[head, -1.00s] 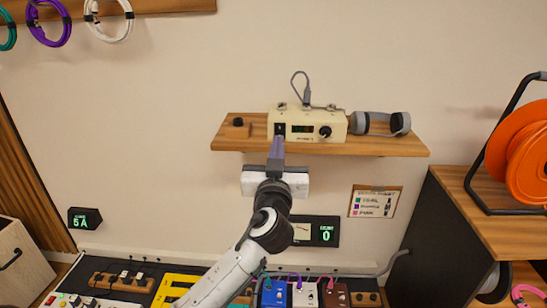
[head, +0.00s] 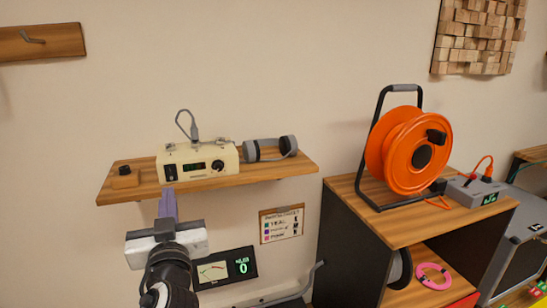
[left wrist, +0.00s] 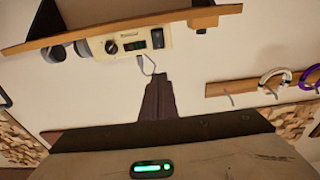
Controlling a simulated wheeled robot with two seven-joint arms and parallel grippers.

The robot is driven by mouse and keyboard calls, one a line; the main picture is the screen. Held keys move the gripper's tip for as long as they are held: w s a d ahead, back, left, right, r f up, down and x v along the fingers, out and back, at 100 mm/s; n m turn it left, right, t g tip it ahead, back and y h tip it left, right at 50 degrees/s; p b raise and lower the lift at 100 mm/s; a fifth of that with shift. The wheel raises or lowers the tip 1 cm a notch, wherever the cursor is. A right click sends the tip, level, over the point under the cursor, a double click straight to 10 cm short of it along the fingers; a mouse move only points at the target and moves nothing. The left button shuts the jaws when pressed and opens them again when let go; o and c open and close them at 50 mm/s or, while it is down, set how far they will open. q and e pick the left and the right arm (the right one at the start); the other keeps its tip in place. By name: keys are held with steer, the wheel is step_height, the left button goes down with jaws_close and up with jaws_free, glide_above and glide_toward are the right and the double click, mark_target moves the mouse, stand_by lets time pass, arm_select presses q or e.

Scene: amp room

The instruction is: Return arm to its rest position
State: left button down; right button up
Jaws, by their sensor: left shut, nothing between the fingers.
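My left gripper (head: 168,203) is shut and empty. In the head view its purple-grey fingers point up at the front edge of the wooden shelf, just below the left end of a beige box (head: 228,158). I see a small gap between the fingertips and the box's black switch (head: 170,172). In the left wrist view the shut fingers (left wrist: 158,98) show at the middle, and the beige box (left wrist: 130,42) appears upside down above them, apart from the fingers. My right gripper is not in view.
A note (head: 281,224) hangs below. A cabinet (head: 345,240) with an orange cable reel (head: 408,150) stands right. Open wall lies above the shelf.

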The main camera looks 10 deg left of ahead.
arm_select(q)
steer(key=s+d+f+m+g+h, duration=0.1)
steer(key=s+d+f+m+h, duration=0.1)
steer(key=f, duration=0.6)
steer(key=s+d+f+m+g+h, duration=0.1)
steer(key=d+f+m+h, duration=0.15)
steer(key=f, duration=0.45)
steer(key=s+d+f+m+g+h, duration=0.1)
steer(key=s+d+f+h, duration=0.1)
steer(key=f, duration=0.6)
steer(key=s+d+f+m+g+h, duration=0.1)
steer(key=s+d+f, duration=0.3)
steer(key=s+f, duration=0.5)
steer(key=s+d+f+m+g+h, duration=0.1)
steer(key=s+d+f+g+h, duration=0.3)
steer(key=s+f, duration=0.6)
steer(key=shift+s+d, duration=0.55)
steer(key=shift+s, duration=0.5)
steer(key=shift+f+m+h, duration=0.1)
steer(key=shift+m+h, duration=0.15)
